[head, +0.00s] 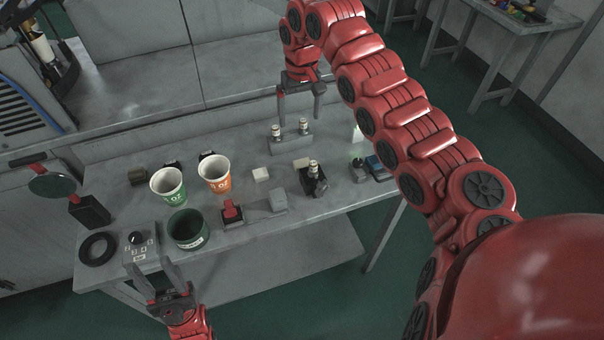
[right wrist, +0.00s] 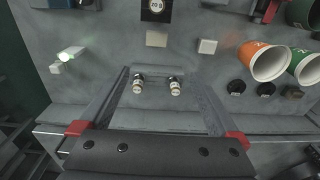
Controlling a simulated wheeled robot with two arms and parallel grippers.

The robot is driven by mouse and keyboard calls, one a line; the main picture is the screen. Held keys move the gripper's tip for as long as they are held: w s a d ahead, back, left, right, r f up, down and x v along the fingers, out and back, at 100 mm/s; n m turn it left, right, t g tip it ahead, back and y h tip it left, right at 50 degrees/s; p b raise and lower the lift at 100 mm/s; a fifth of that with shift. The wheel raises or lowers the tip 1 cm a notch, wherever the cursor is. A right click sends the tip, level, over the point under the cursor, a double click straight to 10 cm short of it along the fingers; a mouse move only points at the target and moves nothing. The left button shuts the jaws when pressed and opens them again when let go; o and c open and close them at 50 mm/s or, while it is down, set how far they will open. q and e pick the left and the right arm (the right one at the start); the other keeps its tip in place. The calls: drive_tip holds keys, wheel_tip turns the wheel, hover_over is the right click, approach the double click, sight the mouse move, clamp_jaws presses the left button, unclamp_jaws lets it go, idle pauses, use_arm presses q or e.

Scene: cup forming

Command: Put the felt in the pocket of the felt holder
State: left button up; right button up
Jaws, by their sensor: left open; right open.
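Two small pale blocks lie mid-table: a beige one (head: 301,163) and a white one (head: 261,174). In the right wrist view the beige block (right wrist: 156,39) and white block (right wrist: 207,46) lie beyond the jaws. I cannot tell for sure which thing is the felt or its holder. A grey block with two upright posts (head: 290,144) stands at the back. My right gripper (head: 299,119) is open and empty above it; its posts (right wrist: 157,86) show between the fingers (right wrist: 163,110). My left gripper (head: 155,272) is open and empty at the table's front edge, by a control box (head: 141,250).
A green-and-white cup (head: 168,187), an orange-and-white cup (head: 215,175) and a dark green pot (head: 188,231) stand at left centre. A red-topped device (head: 232,212) and a black device (head: 314,181) stand to their right. A black ring (head: 97,249) lies front left.

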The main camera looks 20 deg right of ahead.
drive_tip(key=s+f, duration=0.1)
drive_tip(key=p, duration=0.4)
hover_over(303, 164)
wheel_tip(303, 164, down, 10)
drive_tip(key=shift+f, duration=0.25)
drive_tip(key=shift+w+f, duration=0.1)
drive_tip(key=shift+f, duration=0.2)
wheel_tip(303, 164, down, 5)
drive_tip(key=shift+r+p, duration=0.1)
drive_tip(key=shift+p, duration=1)
drive_tip(key=shift+f, duration=0.3)
clamp_jaws()
